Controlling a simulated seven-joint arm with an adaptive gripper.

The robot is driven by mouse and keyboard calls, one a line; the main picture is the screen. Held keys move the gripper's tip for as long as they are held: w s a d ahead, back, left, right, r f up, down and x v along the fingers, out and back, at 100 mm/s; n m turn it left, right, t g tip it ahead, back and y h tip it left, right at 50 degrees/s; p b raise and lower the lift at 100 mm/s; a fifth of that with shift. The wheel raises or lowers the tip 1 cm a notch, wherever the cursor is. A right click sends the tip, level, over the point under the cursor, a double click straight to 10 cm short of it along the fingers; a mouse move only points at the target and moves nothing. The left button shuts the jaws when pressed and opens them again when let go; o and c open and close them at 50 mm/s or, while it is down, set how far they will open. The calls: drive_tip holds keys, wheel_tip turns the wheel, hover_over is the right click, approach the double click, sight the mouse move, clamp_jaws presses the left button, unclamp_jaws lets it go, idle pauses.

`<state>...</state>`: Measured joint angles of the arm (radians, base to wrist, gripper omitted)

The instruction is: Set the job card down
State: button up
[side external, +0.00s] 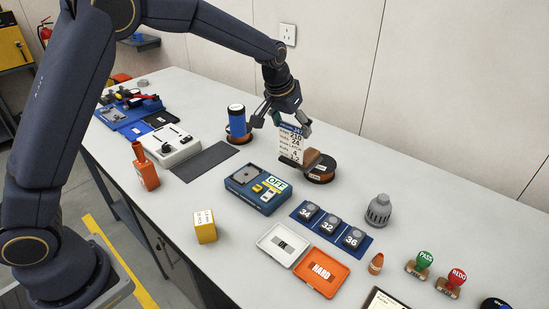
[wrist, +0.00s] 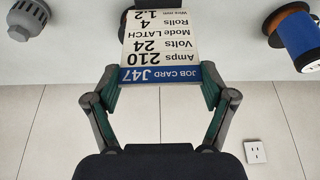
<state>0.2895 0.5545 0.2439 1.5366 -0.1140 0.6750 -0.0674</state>
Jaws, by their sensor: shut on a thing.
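The job card (side external: 291,143) is white with a blue header reading "JOB CARD J47" and lines for amps, volts, mode and rolls. My gripper (side external: 286,121) is shut on the card's top edge. In the wrist view the card (wrist: 160,47) appears upside down between the two fingers (wrist: 160,88). The card's lower end is close to the block; I cannot tell whether it rests in it.
A blue spool (side external: 237,120) stands left of the card. A blue box marked OFF (side external: 257,188) and a blue mat with numbered blocks (side external: 331,229) lie in front. A grey nozzle-like part (side external: 378,210) stands to the right. The bench behind the card is clear up to the wall.

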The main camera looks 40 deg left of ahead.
sight(295, 159)
drive_tip(key=f, duration=0.1)
drive_tip(key=d+f, duration=0.1)
drive_tip(key=f, duration=0.2)
drive_tip(key=shift+s+d, duration=0.25)
drive_tip(key=shift+d, duration=0.15)
drive_tip(key=shift+f, duration=2.45)
drive_tip(key=shift+f, duration=0.15)
drive_tip(key=o, duration=1.4)
